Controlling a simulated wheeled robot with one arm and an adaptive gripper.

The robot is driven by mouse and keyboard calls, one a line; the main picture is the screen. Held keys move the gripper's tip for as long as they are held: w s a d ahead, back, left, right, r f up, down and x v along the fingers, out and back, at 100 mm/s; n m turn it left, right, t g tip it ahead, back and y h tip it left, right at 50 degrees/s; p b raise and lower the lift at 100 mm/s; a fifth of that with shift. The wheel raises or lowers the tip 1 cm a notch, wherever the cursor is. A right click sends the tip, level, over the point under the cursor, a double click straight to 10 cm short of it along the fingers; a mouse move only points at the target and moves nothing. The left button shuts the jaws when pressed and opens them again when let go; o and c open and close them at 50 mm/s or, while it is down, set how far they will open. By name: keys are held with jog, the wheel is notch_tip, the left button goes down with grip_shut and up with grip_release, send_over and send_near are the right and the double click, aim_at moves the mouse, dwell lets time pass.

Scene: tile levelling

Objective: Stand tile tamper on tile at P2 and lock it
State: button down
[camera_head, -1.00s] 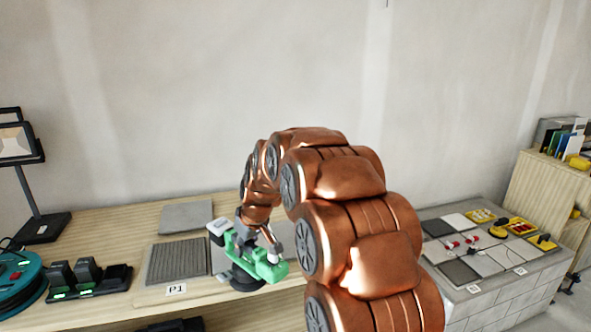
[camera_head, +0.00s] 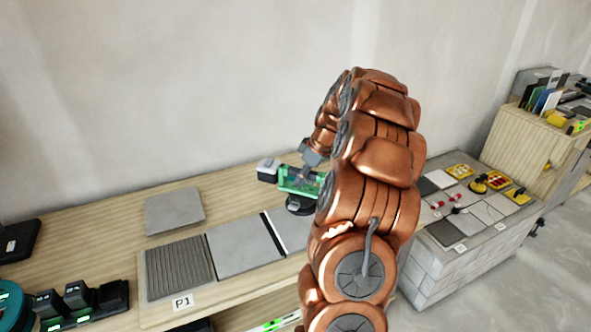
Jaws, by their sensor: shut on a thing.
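My gripper (camera_head: 311,166) is shut on the green tile tamper (camera_head: 289,180), partly hidden by my copper arm. The tamper's black round base (camera_head: 299,204) points down near the back of the right-hand tile (camera_head: 289,230). I cannot tell whether the base touches the surface. A grey box-shaped part (camera_head: 267,170) sticks out at the tamper's left end. The P1 label (camera_head: 182,302) is in front of a ribbed grey panel (camera_head: 179,264). No P2 label can be read; two labels on the right-hand block are too small to read.
A grey tile (camera_head: 243,245) lies between the ribbed panel and the right-hand tile. A loose tile (camera_head: 175,211) lies behind. Black chargers (camera_head: 80,304) stand at lower left. At right, a block bench (camera_head: 436,266) holds tiles, red-handled tools and yellow trays.

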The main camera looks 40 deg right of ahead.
aim_at(305, 189)
jog(key=shift+f+p, duration=1)
jog(key=shift+f, duration=2.05)
jog(key=shift+f+b, duration=0.35)
jog(key=shift+b, duration=1.2)
jog(key=shift+s+f+b, duration=0.1)
jog(key=shift+f+b, duration=0.35)
jog(key=shift+b, duration=0.15)
dwell(0.4)
jog(key=c, duration=0.9)
grip_release()
